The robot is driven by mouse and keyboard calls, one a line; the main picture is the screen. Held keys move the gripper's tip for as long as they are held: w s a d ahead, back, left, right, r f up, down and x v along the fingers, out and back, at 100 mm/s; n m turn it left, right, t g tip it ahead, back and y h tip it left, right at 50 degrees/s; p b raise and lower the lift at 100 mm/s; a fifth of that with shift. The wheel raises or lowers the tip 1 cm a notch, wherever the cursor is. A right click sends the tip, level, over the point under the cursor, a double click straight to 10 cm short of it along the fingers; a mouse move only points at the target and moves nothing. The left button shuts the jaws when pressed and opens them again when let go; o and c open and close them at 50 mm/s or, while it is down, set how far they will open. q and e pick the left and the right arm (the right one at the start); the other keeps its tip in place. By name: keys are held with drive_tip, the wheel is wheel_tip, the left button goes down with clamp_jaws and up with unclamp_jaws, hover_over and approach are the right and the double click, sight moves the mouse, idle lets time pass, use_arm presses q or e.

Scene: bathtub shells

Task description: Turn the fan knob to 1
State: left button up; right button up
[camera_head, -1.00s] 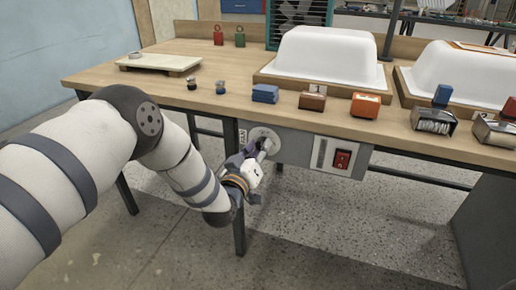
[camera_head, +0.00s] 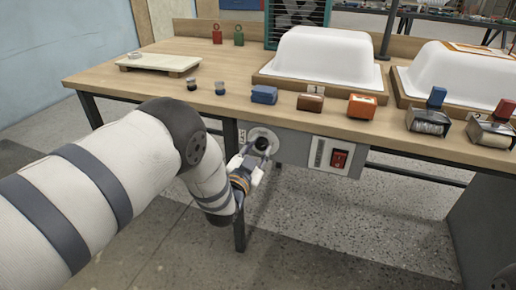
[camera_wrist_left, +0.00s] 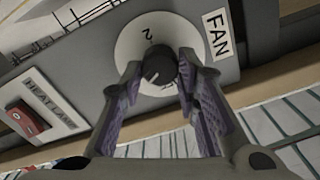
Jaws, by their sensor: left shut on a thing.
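The fan knob (camera_head: 262,144) is a dark round knob on a pale dial (camera_head: 271,133), on the grey panel under the table's front edge. In the left wrist view the knob (camera_wrist_left: 158,72) sits in front of the white dial plate (camera_wrist_left: 128,48), which shows a "2" and has a "FAN" label (camera_wrist_left: 216,34) beside it. A light mark shows on the knob's face, but I cannot tell which number it points to. My left gripper (camera_head: 256,157) is shut on the knob. Its fingers (camera_wrist_left: 160,66) lie on either side of it. My right gripper is not in view.
A red heat lamp switch (camera_head: 339,159) is on the same panel, right of the dial. Blue (camera_head: 264,94), brown (camera_head: 311,102) and orange (camera_head: 363,106) blocks stand near the table's front edge above. A table leg (camera_head: 239,215) is close to my left wrist.

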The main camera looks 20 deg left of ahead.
use_arm(q)
drive_tip(key=m, duration=0.5)
drive_tip(key=shift+f, duration=0.1)
drive_tip(key=shift+m, duration=0.3)
idle(0.4)
drive_tip(key=o, duration=1.2)
drive_tip(key=shift+c, duration=0.2)
drive_tip(key=s, duration=1.2)
drive_tip(key=shift+a, duration=0.2)
